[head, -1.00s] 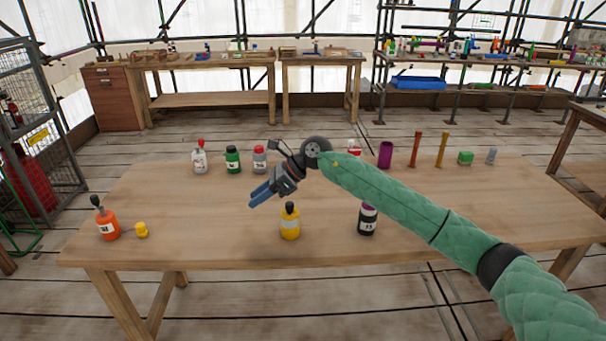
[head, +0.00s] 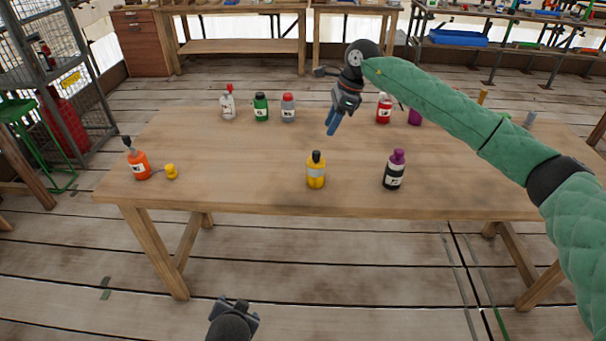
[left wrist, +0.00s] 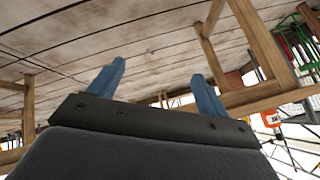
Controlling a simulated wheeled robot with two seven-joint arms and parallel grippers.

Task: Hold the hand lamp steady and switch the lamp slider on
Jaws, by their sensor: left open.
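I cannot make out a hand lamp or its slider among the things on the table. My right gripper (head: 333,122) has blue fingers pointing down above the middle of the table, apart from the bottles. Its fingers overlap in this view, so its opening is unclear. My left arm's end shows at the bottom of the head view, in front of the table and below its top. In the left wrist view my left gripper (left wrist: 158,70) is open, with nothing between its two blue fingers.
The wooden table (head: 240,165) carries an orange bottle (head: 140,166), a small yellow piece (head: 171,172), a yellow bottle (head: 316,173), a purple-capped dark bottle (head: 394,172) and a back row with green (head: 261,108), grey (head: 288,110) and red (head: 383,110) bottles. Its middle is clear.

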